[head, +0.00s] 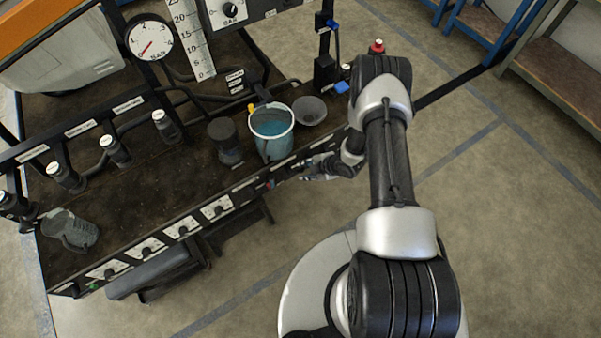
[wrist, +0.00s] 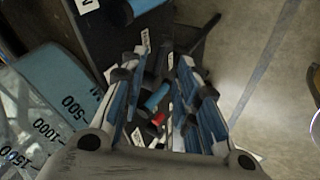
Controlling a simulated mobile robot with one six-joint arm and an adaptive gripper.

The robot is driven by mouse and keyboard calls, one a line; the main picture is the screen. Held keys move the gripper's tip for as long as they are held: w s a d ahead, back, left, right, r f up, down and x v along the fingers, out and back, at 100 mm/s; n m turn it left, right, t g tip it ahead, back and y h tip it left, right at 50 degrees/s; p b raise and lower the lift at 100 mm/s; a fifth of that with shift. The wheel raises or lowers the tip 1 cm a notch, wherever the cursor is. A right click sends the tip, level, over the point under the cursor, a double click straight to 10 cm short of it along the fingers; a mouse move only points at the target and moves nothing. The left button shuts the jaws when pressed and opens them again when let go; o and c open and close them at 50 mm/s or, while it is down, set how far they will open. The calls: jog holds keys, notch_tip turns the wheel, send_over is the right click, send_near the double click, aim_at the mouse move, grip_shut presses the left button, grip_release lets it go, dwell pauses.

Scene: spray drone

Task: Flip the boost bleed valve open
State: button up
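My gripper (head: 316,169) is low beside the front edge of the bench, near the right end of its front panel. In the wrist view my gripper (wrist: 165,62) has its two blue-padded fingers apart. A small blue cylindrical part (wrist: 156,97) and a red part (wrist: 158,118) show between and beyond the fingers; contact cannot be told. A small red part (head: 270,184) also shows on the front panel in the head view, left of my gripper. Which part is the boost bleed valve cannot be told, as the nearby labels are unreadable.
A measuring jug (head: 272,122) with blue liquid stands close behind my gripper; it fills the left of the wrist view (wrist: 58,100). A dark cup (head: 225,140) and grey bowl (head: 309,111) stand beside it. Labelled dials (head: 183,229) line the panel.

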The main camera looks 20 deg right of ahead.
aim_at(299, 171)
jog(key=b+x, duration=0.1)
jog(key=x, duration=0.4)
jog(key=shift+f, duration=0.1)
jog(key=shift+c, duration=0.6)
grip_shut()
